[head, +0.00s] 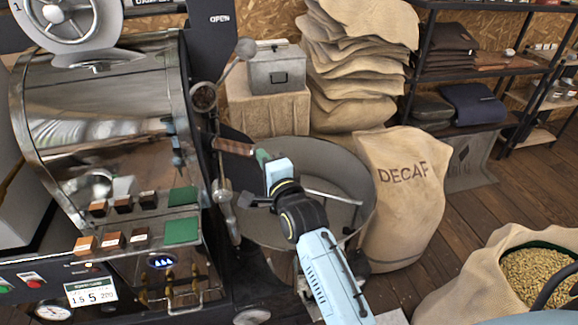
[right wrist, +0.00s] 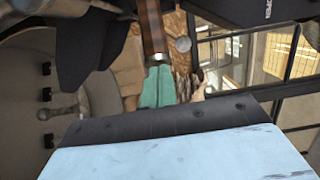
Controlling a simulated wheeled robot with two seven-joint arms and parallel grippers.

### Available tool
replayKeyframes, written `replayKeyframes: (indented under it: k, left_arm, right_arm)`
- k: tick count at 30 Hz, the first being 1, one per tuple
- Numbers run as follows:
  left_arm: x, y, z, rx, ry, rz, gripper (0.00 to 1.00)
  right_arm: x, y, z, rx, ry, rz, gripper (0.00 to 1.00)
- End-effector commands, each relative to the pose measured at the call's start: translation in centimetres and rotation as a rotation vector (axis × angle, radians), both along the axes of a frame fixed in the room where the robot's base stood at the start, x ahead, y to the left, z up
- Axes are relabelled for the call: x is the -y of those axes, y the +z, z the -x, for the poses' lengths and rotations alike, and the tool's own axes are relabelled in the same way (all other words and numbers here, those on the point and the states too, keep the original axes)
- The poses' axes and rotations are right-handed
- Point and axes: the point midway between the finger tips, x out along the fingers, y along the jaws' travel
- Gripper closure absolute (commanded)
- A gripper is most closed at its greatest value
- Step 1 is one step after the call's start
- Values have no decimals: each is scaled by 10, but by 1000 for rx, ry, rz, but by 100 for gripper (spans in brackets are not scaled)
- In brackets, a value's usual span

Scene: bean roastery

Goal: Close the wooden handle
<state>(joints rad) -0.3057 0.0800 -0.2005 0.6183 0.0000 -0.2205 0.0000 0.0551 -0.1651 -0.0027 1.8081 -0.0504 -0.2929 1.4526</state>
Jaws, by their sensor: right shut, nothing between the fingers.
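The wooden handle (head: 234,147) is a short brown bar on the dark front of the roaster, beside the round cooling tray. My right gripper (head: 261,156) has its teal fingers pressed together just right of the handle's end. In the right wrist view the handle (right wrist: 151,28) runs down from the top to the tips of the teal fingers (right wrist: 156,68). The tips are at or very near its end; I cannot tell whether they touch. The fingers hold nothing. My left gripper is not in view.
The steel roaster drum (head: 100,110) fills the left. The grey cooling tray (head: 330,165) lies under my right arm. A metal rod with a ball knob (head: 245,48) stands above the handle. A DECAF sack (head: 402,205) and an open bean sack (head: 480,280) stand to the right.

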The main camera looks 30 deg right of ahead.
Motion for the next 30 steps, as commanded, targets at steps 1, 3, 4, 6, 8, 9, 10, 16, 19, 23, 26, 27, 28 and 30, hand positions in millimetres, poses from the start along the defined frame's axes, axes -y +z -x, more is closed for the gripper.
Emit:
replayKeyframes:
  k: [1, 3, 4, 6, 8, 9, 10, 16, 19, 23, 26, 27, 28, 30]
  left_arm:
    - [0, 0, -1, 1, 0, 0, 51]
    - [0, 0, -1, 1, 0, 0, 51]
    - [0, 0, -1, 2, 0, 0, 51]
    - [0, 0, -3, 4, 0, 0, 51]
    - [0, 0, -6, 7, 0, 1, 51]
    - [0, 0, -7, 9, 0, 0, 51]
    - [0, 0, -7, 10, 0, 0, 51]
    - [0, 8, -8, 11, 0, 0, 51]
    - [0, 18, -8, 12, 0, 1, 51]
    - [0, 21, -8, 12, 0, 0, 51]
    - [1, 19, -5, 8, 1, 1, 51]
    - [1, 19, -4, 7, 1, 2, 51]
    - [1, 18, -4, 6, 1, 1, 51]
    - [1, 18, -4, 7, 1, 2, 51]
  right_arm:
    - [-2, 1, -1, 1, 2, -3, 100]
    - [-2, 1, -1, 1, 2, -3, 100]
    - [-3, 1, -1, 1, 3, -3, 100]
    - [-4, 1, -2, 2, 5, -3, 100]
    - [-5, 1, -2, 2, 7, -3, 100]
    - [-5, 1, -2, 2, 8, -3, 100]
    - [-5, 1, -2, 2, 9, -3, 100]
    - [2, 3, 4, 1, 11, -1, 100]
    - [13, 4, 12, 0, 13, 1, 100]
    - [20, 1, 34, 2, 17, -4, 100]
    - [21, -1, 57, 0, 16, -3, 100]
    - [21, -1, 66, 0, 15, -4, 100]
    - [21, 0, 72, 1, 15, -4, 100]
    - [22, -1, 85, 0, 15, -3, 100]
